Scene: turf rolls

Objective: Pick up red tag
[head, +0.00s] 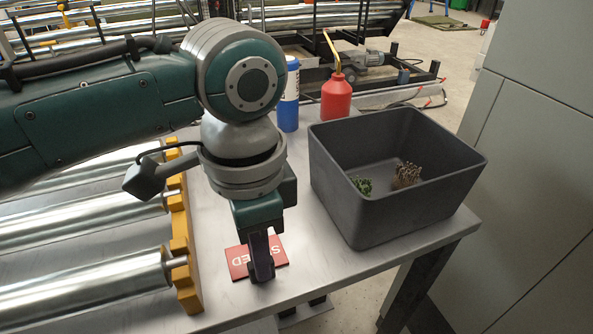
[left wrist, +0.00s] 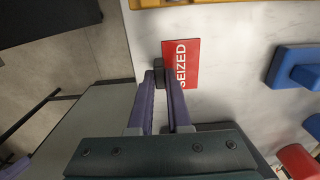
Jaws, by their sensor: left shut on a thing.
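The red tag (head: 237,263) has white lettering and lies on the light grey table top, partly hidden behind my left fingers in the head view. In the left wrist view the red tag (left wrist: 184,58) reads "SEIZED". My left gripper (head: 262,276) points down at the table with its purple-grey fingers at the tag. In the left wrist view my left gripper (left wrist: 160,74) is shut on the tag's edge, its fingertips close together. The tag appears to be at table level; any gap under it cannot be told. My right gripper is not in view.
A dark grey bin (head: 345,212) with small green and brown items stands to the right on the table. Behind are a red oil can (head: 336,98) and a blue bottle (head: 288,100). Metal rollers (head: 90,230) with a yellow rail (head: 181,235) lie to the left.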

